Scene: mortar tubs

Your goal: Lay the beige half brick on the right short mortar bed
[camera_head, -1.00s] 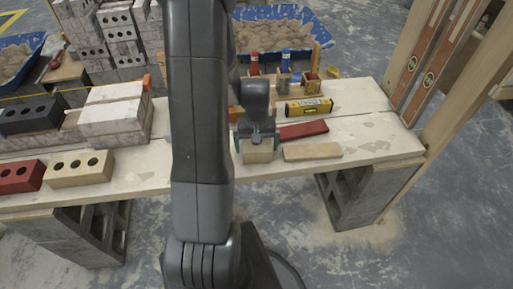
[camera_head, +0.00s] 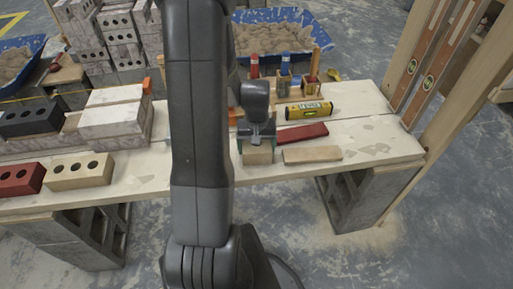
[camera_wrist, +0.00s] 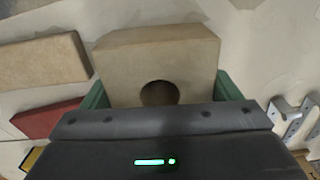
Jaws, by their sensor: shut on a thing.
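My gripper (camera_head: 258,146) is shut on the beige half brick (camera_head: 258,156), near the front edge of the pale plank table, right of my arm. In the wrist view the half brick (camera_wrist: 155,62) sits between green jaws (camera_wrist: 232,88), with one round hole partly showing. I cannot tell whether it still touches the table. At the left is a run of pale bricks (camera_head: 117,120) with a dark holed brick (camera_head: 30,116) on it. A tan patch (camera_head: 70,127) shows beside the dark brick; I cannot tell if it is mortar. My arm hides part of the table.
A thin tan slab (camera_head: 312,155) and a thin red slab (camera_head: 303,133) lie right of my gripper. A yellow level (camera_head: 309,110) and a tool holder (camera_head: 284,84) stand behind. Holed beige (camera_head: 79,171) and red (camera_head: 20,180) bricks lie front left. The table's right end is clear.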

